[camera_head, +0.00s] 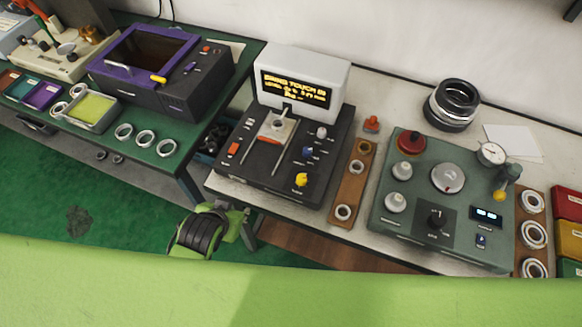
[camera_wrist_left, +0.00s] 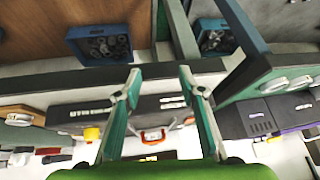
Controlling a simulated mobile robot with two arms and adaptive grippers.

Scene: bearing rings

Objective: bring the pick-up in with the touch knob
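A black instrument (camera_head: 262,170) with a grey display (camera_head: 300,82) stands on the white bench, mid-view. The display's yellow text begins "BRING TOUCH IN"; the rest is hard to read. A pale pick-up part (camera_head: 277,128) sits over its top. On its right side are a white knob (camera_head: 321,132), a blue knob (camera_head: 308,152) and a yellow knob (camera_head: 301,180); I cannot read which is the touch knob. My left gripper (camera_head: 238,220) is in front of the bench, apart from the instrument. In the left wrist view its fingers (camera_wrist_left: 160,78) are spread and empty. My right gripper is not in view.
A wooden strip (camera_head: 351,185) with rings lies right of the instrument. Further right is a green gauge machine (camera_head: 385,215) with knobs and a dial. A green table (camera_head: 110,130) at left holds a purple-framed machine (camera_head: 190,95), a tray and rings. Black rings (camera_head: 453,105) are stacked behind.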

